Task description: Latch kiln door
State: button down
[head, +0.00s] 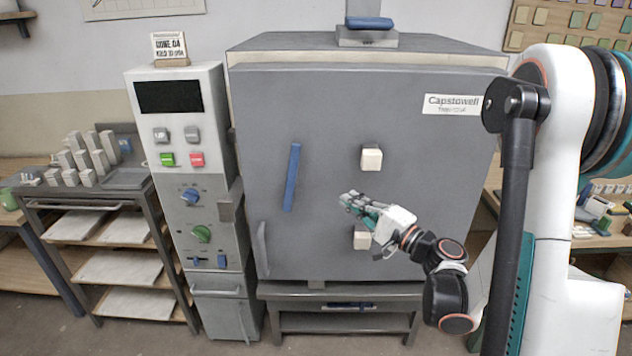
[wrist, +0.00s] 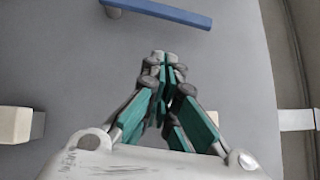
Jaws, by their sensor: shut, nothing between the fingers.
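The kiln door (head: 330,110) is a large grey panel facing me in the head view. It looks closed or nearly so; I cannot tell whether it is fully seated. A blue bar handle (head: 292,178) stands near upright, slightly tilted, on the left half of the door. It also crosses the top of the wrist view (wrist: 165,12). My gripper (head: 346,199) is in front of the door, right of and a little below the blue bar, apart from it. Its fingers are shut together and empty in the wrist view (wrist: 165,62).
Cream blocks (head: 371,158) (head: 361,240) stick out from the door above and below my gripper. A curved grey handle (head: 263,248) is at the lower left. A control cabinet (head: 215,240) stands left, a shelf rack (head: 125,232) beyond it. Door space between gripper and bar is clear.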

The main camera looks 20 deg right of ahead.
jog(key=shift+d, duration=0.25)
jog(key=b, duration=0.2)
send_near(291, 179)
jog(key=w+d, duration=0.4)
jog(key=w, duration=0.1)
jog(key=shift+w+a+r, duration=0.25)
jog(key=shift+a, duration=0.35)
jog(key=shift+w+a+r, duration=0.25)
jog(key=shift+a+r, duration=0.05)
jog(key=shift+a, duration=0.3)
jog(key=shift+w+a+r, duration=0.2)
jog(key=shift+a+r, duration=0.05)
jog(key=shift+a, duration=0.35)
jog(key=shift+a+r, duration=0.1)
jog(key=shift+w+a+r+p, duration=0.1)
jog(key=shift+a+r+p, duration=0.1)
jog(key=shift+p, duration=0.1)
